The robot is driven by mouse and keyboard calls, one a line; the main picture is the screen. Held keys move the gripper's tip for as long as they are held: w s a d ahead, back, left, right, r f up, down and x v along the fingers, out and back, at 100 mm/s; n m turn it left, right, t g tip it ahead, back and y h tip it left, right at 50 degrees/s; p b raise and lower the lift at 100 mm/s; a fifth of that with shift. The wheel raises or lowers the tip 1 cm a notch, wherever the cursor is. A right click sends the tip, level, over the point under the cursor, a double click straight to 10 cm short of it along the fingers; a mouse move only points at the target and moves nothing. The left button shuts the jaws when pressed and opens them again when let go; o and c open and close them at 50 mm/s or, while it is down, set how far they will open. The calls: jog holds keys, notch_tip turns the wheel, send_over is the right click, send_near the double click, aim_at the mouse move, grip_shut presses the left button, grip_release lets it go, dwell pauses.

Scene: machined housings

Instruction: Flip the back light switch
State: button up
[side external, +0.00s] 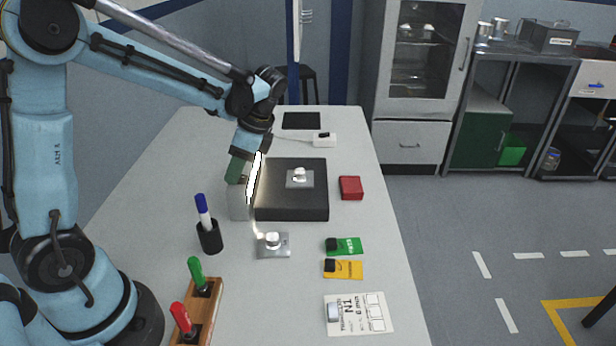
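A lit white light panel (254,180) stands upright at the left side of a black box (291,205), glowing toward it. I cannot clearly make out a switch on it. A white block with a dark spot (323,140), with a cable running from it, lies farther back on the table; I cannot tell if it is the switch. My gripper (238,168) points down just left of the panel's upper part. A dark green piece shows at its end; I cannot tell whether this is a finger or a held thing, or whether it touches the panel.
A metal plate with a white part (299,178) lies on the black box; a similar one (273,244) lies in front. A red block (351,187), green card (346,246), yellow card (346,269), pen cup (209,237) and wooden rack (210,305) stand around. The back left table is clear.

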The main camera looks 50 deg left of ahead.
jog(key=shift+o, duration=0.9)
jog(key=shift+r, duration=0.15)
jog(key=v, duration=1.2)
jog(key=s+d+f+n+t+h, duration=0.3)
jog(key=s+d+f+n+t, duration=0.3)
jog(key=n+t, duration=0.3)
jog(key=shift+s+d+t+h, duration=0.3)
jog(key=shift+s+d+t, duration=0.4)
jog(key=shift+t, duration=0.2)
